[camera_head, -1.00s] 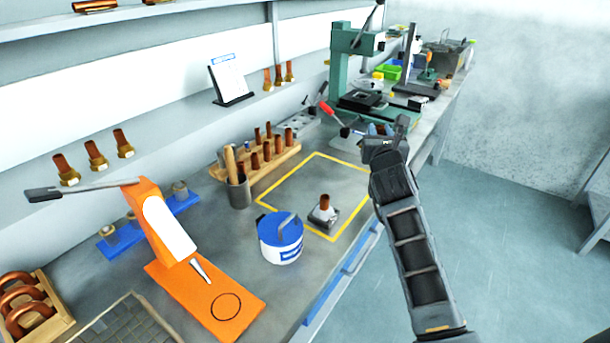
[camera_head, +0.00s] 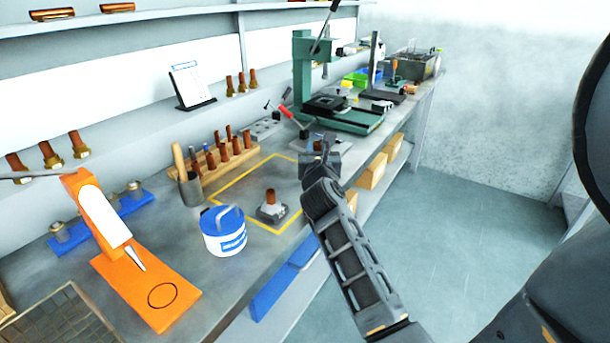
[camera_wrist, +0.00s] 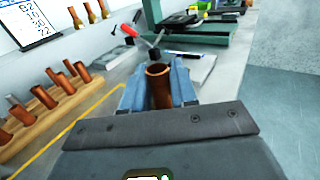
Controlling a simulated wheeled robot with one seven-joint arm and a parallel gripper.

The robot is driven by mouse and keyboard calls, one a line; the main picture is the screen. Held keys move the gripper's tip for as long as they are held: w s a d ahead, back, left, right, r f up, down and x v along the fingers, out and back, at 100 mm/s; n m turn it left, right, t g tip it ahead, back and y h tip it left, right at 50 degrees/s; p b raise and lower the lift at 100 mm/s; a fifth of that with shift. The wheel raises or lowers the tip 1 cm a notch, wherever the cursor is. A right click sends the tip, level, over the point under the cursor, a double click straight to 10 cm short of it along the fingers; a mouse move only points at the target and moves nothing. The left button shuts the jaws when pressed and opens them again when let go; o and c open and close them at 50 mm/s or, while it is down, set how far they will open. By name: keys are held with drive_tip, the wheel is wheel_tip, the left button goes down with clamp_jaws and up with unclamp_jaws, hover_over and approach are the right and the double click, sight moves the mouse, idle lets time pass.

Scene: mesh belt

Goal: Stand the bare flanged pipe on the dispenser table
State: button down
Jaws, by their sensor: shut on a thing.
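My gripper (camera_head: 318,152) is over the front edge of the bench, right of the yellow outlined square. In the wrist view, its blue-grey fingers (camera_wrist: 160,92) are shut on an upright copper pipe (camera_wrist: 160,72). The pipe's open upper end shows; its lower end and any flange are hidden by the gripper. The orange dispenser (camera_head: 78,185) stands at the left front of the bench. Its flat orange table (camera_head: 125,292) bears a dark circle outline, and nothing stands in the circle. The gripper is well to the right of and beyond this table.
Between gripper and dispenser are a copper pipe in a grey block (camera_head: 271,211) and a white tub with blue lid (camera_head: 223,240). A wooden rack of pipes (camera_head: 215,178) and a cup (camera_head: 190,190) stand behind. A green press (camera_head: 302,80) stands farther along.

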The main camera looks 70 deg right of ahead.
drive_tip(key=shift+w+a+f, duration=0.15)
drive_tip(key=shift+w+f, duration=0.25)
drive_tip(key=shift+w, duration=0.25)
drive_tip(key=shift+w+a+f, duration=0.1)
drive_tip(key=shift+w+f, duration=0.25)
drive_tip(key=shift+w, duration=0.25)
drive_tip(key=shift+f+b, duration=0.85)
drive_tip(key=shift+f, duration=1.1)
drive_tip(key=shift+f, duration=0.2)
drive_tip(key=c, duration=0.9)
unclamp_jaws()
